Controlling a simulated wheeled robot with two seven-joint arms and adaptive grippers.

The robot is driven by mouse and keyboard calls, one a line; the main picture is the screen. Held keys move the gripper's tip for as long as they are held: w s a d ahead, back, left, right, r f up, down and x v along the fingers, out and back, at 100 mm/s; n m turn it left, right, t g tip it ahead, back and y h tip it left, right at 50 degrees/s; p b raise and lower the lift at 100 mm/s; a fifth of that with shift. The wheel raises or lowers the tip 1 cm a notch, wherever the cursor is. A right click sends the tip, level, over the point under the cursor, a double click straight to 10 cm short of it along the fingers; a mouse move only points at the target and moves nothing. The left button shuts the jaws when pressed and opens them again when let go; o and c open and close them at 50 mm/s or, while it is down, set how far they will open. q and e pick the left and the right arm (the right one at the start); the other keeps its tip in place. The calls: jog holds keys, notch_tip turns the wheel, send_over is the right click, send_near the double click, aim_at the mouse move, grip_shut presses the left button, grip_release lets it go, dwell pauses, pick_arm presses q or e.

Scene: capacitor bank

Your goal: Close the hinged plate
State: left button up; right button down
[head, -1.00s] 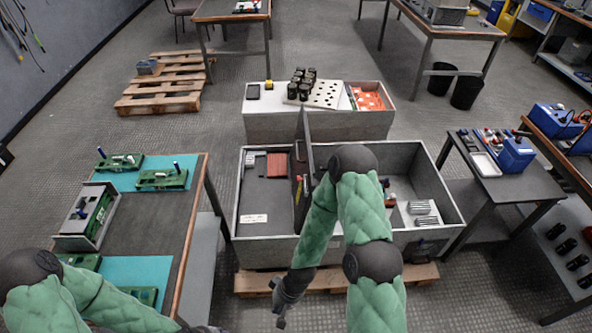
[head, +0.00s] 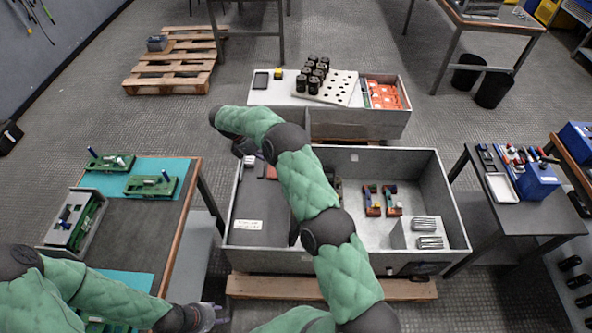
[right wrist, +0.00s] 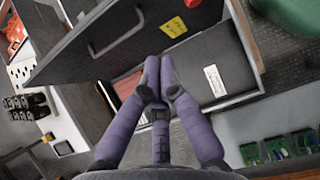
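The hinged plate (right wrist: 140,48) is a dark grey panel with a bar handle and a yellow label. It fills the upper left of the right wrist view, raised at a slant above the box. In the head view my right arm hides most of it. My right gripper (right wrist: 159,68) has its purple fingers together, with nothing seen between them. Its tips show in front of the plate's lower edge; contact cannot be told. In the head view the right gripper (head: 244,150) is over the box's left compartment. My left gripper (head: 207,317) is low beside the green-mat table, its opening unclear.
The grey box (head: 455,215) has red and blue parts and a ribbed block (head: 428,232) in its right compartment. Behind it stands a bin with black cylinders and a perforated board (head: 340,87). A table with circuit boards (head: 150,186) is at left, a side table (head: 545,215) at right.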

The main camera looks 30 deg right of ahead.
jog(key=s+d+f+b, duration=0.4)
jog(key=d+f, duration=0.4)
jog(key=shift+s+d, duration=0.4)
jog(key=shift+r, duration=0.1)
